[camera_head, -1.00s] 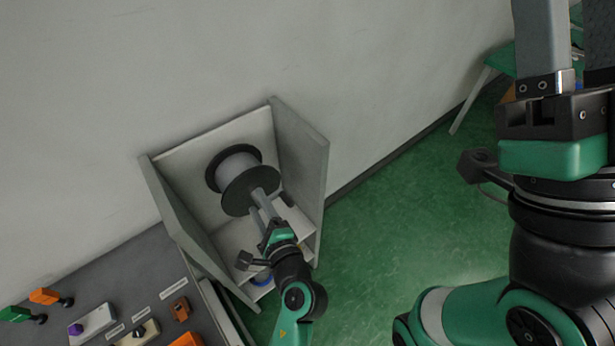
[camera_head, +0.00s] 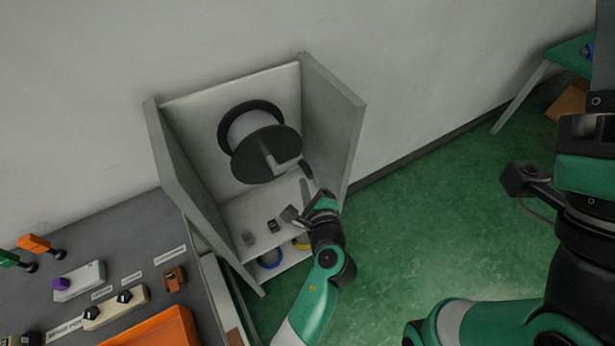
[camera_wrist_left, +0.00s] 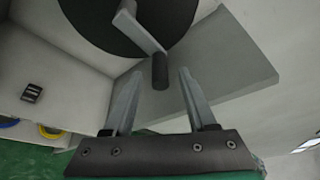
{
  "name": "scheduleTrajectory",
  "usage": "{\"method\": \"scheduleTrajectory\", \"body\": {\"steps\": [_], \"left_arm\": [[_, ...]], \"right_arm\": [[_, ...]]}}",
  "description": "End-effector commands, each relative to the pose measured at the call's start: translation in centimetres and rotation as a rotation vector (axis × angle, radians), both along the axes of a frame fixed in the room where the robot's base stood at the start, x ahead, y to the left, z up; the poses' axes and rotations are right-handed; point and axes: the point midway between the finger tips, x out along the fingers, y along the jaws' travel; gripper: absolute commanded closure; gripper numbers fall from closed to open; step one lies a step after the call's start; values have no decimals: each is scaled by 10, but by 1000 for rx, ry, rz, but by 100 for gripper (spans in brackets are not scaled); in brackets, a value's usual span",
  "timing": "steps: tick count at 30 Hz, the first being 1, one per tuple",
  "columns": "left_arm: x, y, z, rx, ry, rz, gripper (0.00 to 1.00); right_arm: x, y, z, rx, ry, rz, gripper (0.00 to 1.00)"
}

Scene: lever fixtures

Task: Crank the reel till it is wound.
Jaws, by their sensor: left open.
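The reel (camera_head: 251,128), a pale drum between black flanges, sits in a grey open-fronted housing. Its grey crank arm (camera_head: 284,166) points right and ends in a dark handle (camera_head: 306,169). My left gripper (camera_head: 312,188) is open just in front of and below the handle. In the left wrist view, the handle (camera_wrist_left: 160,71) stands between the lines of the two fingertips, with gaps on both sides; whether it lies within their depth is unclear. My right gripper (camera_head: 592,128) is cut off at the right edge; its fingertips are not visible.
The housing's right wall (camera_head: 333,115) stands close to the handle and left gripper. Blue and yellow rings lie low in the housing. A grey bench (camera_head: 130,225) with switches and an orange tray (camera_head: 160,330) is at left. Green floor is open at right.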

Motion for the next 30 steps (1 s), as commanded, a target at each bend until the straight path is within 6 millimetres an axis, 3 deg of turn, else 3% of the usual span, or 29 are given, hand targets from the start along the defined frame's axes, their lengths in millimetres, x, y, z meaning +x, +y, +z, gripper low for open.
{"method": "scheduleTrajectory", "body": {"steps": [1,4,16,25,30], "left_arm": [[9,1,-7,0,-1,2,43],[21,3,-9,0,0,1,43],[30,4,-6,1,-1,-1,43],[29,4,-6,0,-1,-1,97],[29,4,-6,1,-1,-1,100]], "right_arm": [[0,0,-13,0,0,0,50],[0,0,-21,0,0,0,50],[0,0,-23,0,0,0,50],[0,0,-23,0,0,0,50],[0,0,-23,0,0,0,50]]}}
